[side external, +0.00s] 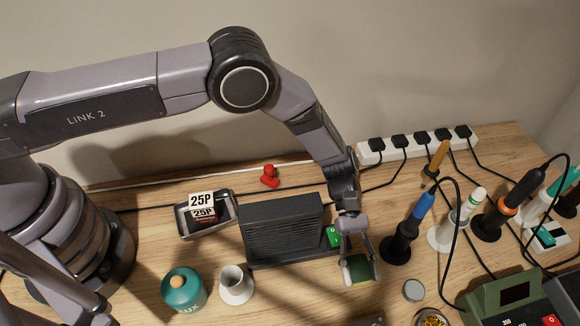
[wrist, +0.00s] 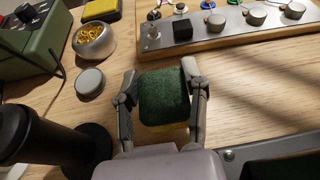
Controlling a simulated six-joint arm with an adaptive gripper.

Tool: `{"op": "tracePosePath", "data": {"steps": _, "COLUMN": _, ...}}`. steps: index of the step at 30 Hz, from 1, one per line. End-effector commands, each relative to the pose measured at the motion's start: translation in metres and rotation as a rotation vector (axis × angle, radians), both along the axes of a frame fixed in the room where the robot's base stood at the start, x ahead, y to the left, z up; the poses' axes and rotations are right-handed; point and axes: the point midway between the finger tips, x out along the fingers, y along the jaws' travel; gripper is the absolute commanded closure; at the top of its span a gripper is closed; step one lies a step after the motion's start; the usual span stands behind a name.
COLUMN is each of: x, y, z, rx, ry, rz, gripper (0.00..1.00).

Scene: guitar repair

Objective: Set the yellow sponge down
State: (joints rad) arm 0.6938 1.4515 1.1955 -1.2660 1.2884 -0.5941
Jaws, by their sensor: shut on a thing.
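The yellow sponge (side external: 361,271) has a dark green scouring face. My gripper (side external: 360,275) is shut on it, with one finger on each side. In the wrist view the sponge (wrist: 163,97) sits between the two fingers of my gripper (wrist: 160,72), green face toward the camera, with a thin yellow strip at its near edge. It is over the wooden bench (side external: 310,290), in front of the dark grey vented box (side external: 282,232). I cannot tell whether its underside touches the wood.
A black stand with a blue-handled iron (side external: 405,235) is close on the right. A round grey lid (wrist: 90,81) and a bowl of brass shavings (wrist: 95,42) lie nearby. A wooden board with knobs (wrist: 230,22) is beyond the sponge. Bare wood (wrist: 265,95) shows beside the gripper.

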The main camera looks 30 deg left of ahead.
Motion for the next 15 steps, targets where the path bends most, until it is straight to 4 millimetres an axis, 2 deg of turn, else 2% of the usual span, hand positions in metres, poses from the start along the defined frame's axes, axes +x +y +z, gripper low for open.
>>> {"op": "tracePosePath", "data": {"steps": 15, "x": 0.000, "y": 0.000, "z": -0.012, "rx": 0.001, "ry": 0.001, "rz": 0.000, "gripper": 0.74}}
